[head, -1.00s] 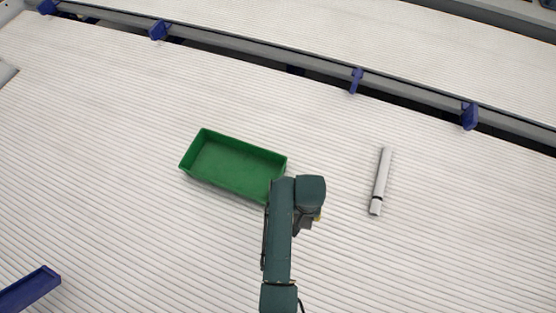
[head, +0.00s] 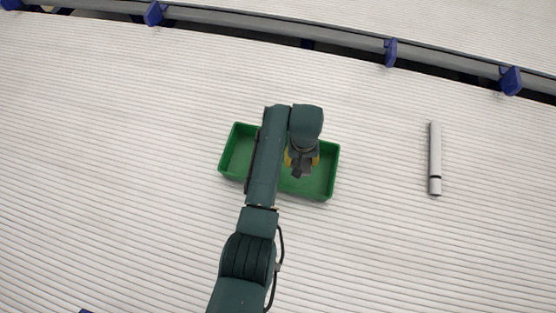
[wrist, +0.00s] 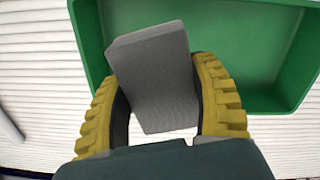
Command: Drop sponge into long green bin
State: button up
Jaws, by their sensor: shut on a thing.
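The long green bin (head: 236,160) lies on the ribbed white surface, partly hidden by my arm in the head view. It also shows in the wrist view (wrist: 262,50), behind and around the sponge. The sponge (wrist: 155,80) is a grey block, held tilted between the yellow fingers of my gripper (wrist: 160,108). In the head view my gripper (head: 300,170) is over the right half of the bin. The sponge's lower end in the wrist view lies past the bin's near rim in the picture. Its height above the bin is hard to tell.
A grey-white pipe (head: 435,158) with a dark band lies to the right of the bin. A rail with blue brackets (head: 390,52) runs along the back.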

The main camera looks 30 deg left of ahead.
jog(key=w+a+f+n+b, duration=0.2)
jog(key=a+f+n+b, duration=0.2)
jog(key=a+f+b, duration=0.2)
notch_tip(320, 180, down, 2)
jog(key=b, duration=0.3)
jog(key=shift+w+a+f, duration=0.2)
jog(key=shift+w+a, duration=0.05)
jog(key=shift+w, duration=0.1)
jog(key=o, duration=1.2)
jog(key=shift+r, duration=0.1)
notch_tip(320, 180, up, 12)
jog(key=shift+s+a+f, duration=0.1)
jog(key=shift+s, duration=0.05)
